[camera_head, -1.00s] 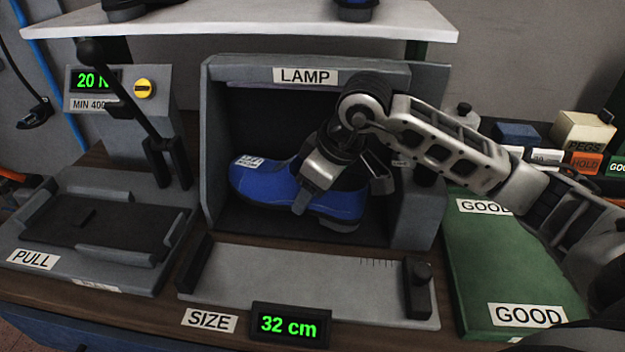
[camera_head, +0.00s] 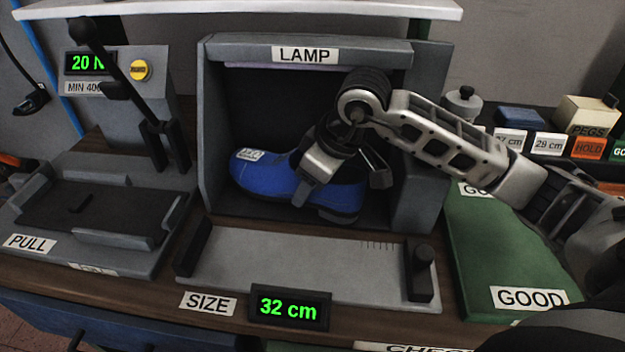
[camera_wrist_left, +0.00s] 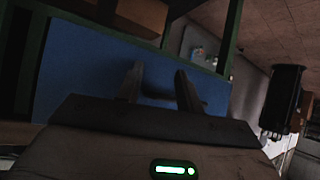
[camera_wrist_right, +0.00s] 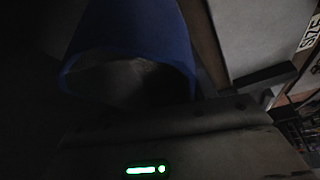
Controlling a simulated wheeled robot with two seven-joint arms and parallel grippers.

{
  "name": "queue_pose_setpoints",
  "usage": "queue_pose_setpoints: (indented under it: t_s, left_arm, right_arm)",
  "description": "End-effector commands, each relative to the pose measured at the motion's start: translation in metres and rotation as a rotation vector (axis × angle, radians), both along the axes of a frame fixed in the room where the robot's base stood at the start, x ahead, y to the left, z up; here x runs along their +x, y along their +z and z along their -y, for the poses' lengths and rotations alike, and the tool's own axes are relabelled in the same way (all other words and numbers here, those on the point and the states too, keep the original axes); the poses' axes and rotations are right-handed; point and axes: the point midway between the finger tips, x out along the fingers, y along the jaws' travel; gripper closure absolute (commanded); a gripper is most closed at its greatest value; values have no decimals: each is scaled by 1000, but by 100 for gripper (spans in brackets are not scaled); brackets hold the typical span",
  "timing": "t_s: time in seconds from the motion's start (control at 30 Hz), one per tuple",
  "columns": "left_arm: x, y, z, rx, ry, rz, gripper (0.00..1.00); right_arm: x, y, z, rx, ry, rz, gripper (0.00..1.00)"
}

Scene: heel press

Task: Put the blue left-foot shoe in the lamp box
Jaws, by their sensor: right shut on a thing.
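The blue shoe (camera_head: 266,181) is inside the grey lamp box (camera_head: 212,150), toe to the left, with a white label on its toe. It appears to rest on or just above the box floor; I cannot tell which. My right gripper (camera_head: 312,196) reaches in from the right and is shut on the shoe near its middle. In the right wrist view the shoe's blue upper and dark opening (camera_wrist_right: 130,75) fill the upper left. My left gripper (camera_wrist_left: 158,80) shows only in the left wrist view, its two fingers apart with nothing seen between them, before a blue surface.
The size gauge (camera_head: 300,265) lies in front of the box and its display reads 32 cm. The pull tester (camera_head: 90,215) stands at left. A green GOOD mat (camera_head: 495,250) is at right, partly under my arm. A white shelf (camera_head: 250,12) hangs above.

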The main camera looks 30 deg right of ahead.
Motion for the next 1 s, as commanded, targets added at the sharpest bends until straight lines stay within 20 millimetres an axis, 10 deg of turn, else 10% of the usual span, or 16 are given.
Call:
queue_pose_setpoints:
  t_s: [0.57,0.6,0.67,1.0]
  left_arm:
    - [0,-11,0,-1,1,2,64]
    - [0,-10,0,-1,1,2,64]
    - [0,-10,0,-2,1,3,64]
    - [0,-10,0,-3,3,2,64]
  right_arm:
    - [1,-9,0,0,-1,4,100]
    - [1,-9,0,0,-1,4,39]
    - [1,-8,0,0,-1,4,23]
    - [0,-10,0,-1,0,-2,19]
